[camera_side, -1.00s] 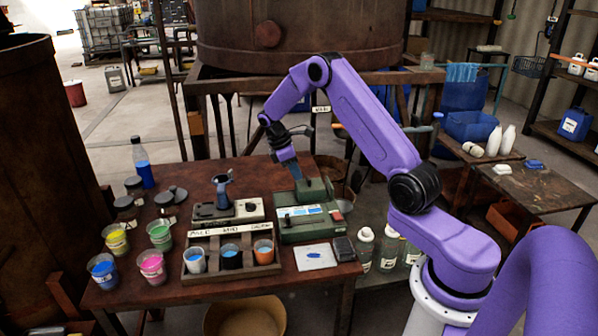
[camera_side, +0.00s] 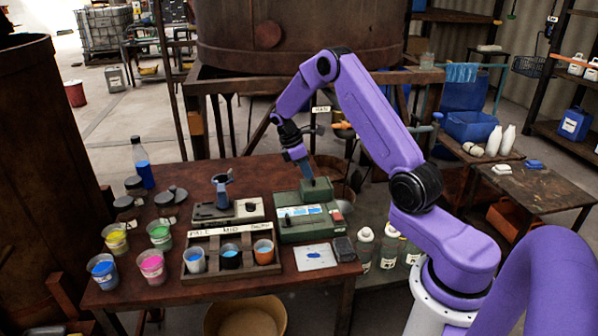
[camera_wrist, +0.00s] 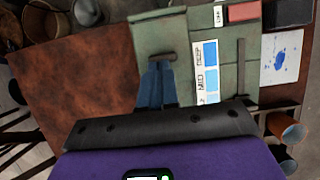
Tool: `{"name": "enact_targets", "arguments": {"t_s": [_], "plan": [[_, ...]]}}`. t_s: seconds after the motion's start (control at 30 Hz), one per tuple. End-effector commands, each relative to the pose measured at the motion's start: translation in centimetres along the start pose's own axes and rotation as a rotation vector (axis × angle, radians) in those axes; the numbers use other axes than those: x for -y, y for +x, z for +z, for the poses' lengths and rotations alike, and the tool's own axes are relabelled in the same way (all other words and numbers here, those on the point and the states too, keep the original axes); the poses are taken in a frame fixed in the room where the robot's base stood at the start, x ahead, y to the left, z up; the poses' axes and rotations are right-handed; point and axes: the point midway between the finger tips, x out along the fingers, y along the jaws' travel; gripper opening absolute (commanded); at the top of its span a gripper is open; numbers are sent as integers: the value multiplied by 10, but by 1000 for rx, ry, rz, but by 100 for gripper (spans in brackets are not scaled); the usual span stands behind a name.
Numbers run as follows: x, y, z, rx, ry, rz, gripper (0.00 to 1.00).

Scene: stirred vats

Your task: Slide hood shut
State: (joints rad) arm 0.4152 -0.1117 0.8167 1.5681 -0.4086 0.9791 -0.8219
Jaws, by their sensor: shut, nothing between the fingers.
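The hood (camera_side: 316,190) is a green block on the back part of a green bench instrument (camera_side: 308,231). In the wrist view the hood (camera_wrist: 152,32) is a flat green cover with a dark bar handle (camera_wrist: 163,57). My gripper (camera_side: 311,182) is shut and empty, pointing down at the hood. In the wrist view its blue fingertips (camera_wrist: 160,66) are right beside the handle; I cannot tell whether they touch it. A blue-shaded strip (camera_wrist: 207,70) marked DEEP and MID lies uncovered next to the hood. My fingers hide part of the hood.
A grey device (camera_side: 228,212) is to the left. Paint cups stand at the table's front left.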

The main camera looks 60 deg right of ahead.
Motion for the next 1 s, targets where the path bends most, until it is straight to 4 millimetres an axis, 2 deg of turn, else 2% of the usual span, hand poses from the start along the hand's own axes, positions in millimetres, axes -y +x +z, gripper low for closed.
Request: {"name": "enact_targets", "arguments": {"t_s": [0.23, 0.43, 0.7, 0.9, 1.0], "plan": [[0, -3, -9, 0, -1, -1, 0], [0, -16, -42, 0, -4, 2, 0], [-1, -75, -38, -2, 2, 4, 0], [0, -103, -38, -2, 0, 2, 0], [-1, -111, -37, -2, 1, 1, 0]]}}
